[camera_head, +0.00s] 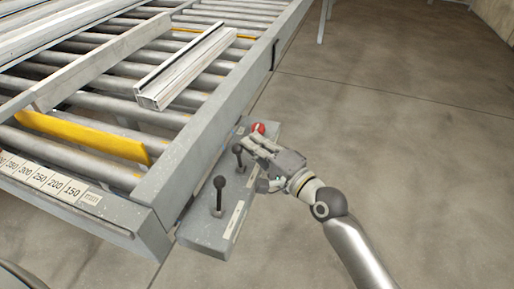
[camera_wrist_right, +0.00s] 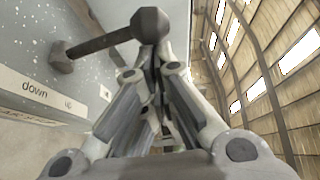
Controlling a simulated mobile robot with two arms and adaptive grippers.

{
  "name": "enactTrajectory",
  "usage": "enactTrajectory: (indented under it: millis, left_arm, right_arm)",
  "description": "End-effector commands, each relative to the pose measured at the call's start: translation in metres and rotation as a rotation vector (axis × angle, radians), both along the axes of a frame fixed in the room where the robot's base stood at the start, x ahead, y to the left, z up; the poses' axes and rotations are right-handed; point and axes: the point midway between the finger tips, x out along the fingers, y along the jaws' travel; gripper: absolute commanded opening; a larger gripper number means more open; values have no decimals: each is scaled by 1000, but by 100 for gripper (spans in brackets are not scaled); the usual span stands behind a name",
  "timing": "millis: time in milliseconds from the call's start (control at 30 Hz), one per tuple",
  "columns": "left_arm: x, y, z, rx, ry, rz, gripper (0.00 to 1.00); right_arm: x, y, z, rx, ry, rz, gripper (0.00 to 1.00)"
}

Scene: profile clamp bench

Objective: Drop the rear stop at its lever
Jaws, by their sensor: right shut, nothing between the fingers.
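A grey lever box (camera_head: 213,232) is fixed along the bench's right side. It carries a near lever (camera_head: 219,197), a farther lever (camera_head: 238,155), both dark with round knobs, and a red knob (camera_head: 258,128) at the far end. My right gripper (camera_head: 251,142) is shut and empty, its tips beside the farther lever and close to the red knob. In the right wrist view a dark lever (camera_wrist_right: 105,40) stretches to the shut fingertips (camera_wrist_right: 153,57); I cannot tell whether they touch. A label (camera_wrist_right: 40,93) reads "down" and "up". My left gripper is out of view.
A yellow plate (camera_head: 85,135) crosses the near rollers; a thinner yellow strip (camera_head: 245,37) shows farther back. A metal profile (camera_head: 187,68) lies on the rollers, beside a long grey bar (camera_head: 100,62). A number scale (camera_head: 45,180) runs along the front. The floor to the right is clear.

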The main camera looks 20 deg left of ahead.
Motion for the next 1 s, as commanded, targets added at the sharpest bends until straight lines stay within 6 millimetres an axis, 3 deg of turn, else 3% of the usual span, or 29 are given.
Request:
enactTrajectory:
  millis: [100, 333, 1000]
  left_arm:
    - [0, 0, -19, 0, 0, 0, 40]
    - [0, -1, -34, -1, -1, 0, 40]
    - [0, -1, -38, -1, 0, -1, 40]
  right_arm:
    - [-7, 0, -5, -3, -75, 1, 0]
    - [-14, 0, -2, -7, -173, 0, 0]
    - [-18, 1, 2, -8, -213, 0, 0]
